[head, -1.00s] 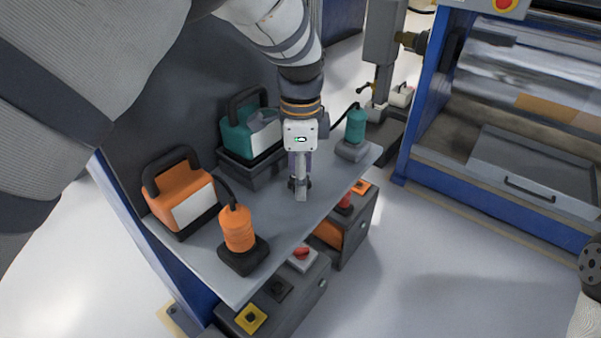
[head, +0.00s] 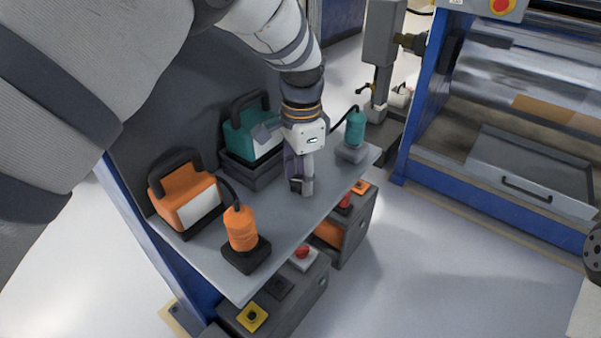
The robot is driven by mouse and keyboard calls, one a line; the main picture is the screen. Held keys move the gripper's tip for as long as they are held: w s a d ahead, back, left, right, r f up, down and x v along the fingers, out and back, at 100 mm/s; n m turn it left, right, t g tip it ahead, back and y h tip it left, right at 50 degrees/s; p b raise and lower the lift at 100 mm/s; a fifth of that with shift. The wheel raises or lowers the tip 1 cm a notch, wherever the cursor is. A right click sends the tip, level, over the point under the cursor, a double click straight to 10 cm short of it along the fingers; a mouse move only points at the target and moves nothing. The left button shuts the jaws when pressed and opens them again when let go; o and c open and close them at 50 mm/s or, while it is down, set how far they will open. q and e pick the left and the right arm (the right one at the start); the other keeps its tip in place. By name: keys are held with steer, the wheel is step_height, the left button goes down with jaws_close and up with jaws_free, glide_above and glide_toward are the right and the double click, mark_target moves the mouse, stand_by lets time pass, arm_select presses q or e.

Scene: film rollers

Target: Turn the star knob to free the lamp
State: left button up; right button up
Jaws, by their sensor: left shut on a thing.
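My left gripper (head: 302,188) points down at the grey shelf (head: 288,222), between the orange and teal units. Its fingers are shut on a small dark piece, apparently the star knob (head: 295,184), which they mostly hide. An orange lamp-like cylinder (head: 241,228) stands in a black base at the shelf's front left, with a cable to an orange handled box (head: 187,198). A teal cylinder (head: 356,128) stands in a grey base at the right, cabled towards a teal handled box (head: 250,135). Which lamp the knob holds, I cannot tell. My right gripper is not visible.
Below the shelf are grey control boxes with a red button (head: 302,252) and a yellow panel (head: 252,318). A blue-framed roller machine (head: 425,110) with a grey drawer (head: 532,172) stands at the right. The floor (head: 430,260) in front is clear.

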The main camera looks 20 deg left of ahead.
arm_select(q)
steer(key=n, duration=0.3)
steer(key=shift+n, duration=0.4)
steer(key=n, duration=0.3)
steer(key=shift+n+p, duration=0.3)
steer(key=n, duration=0.6)
steer(key=shift+a, duration=0.1)
steer(key=shift+n, duration=0.4)
steer(key=shift+f, duration=0.1)
steer(key=o, duration=1.2)
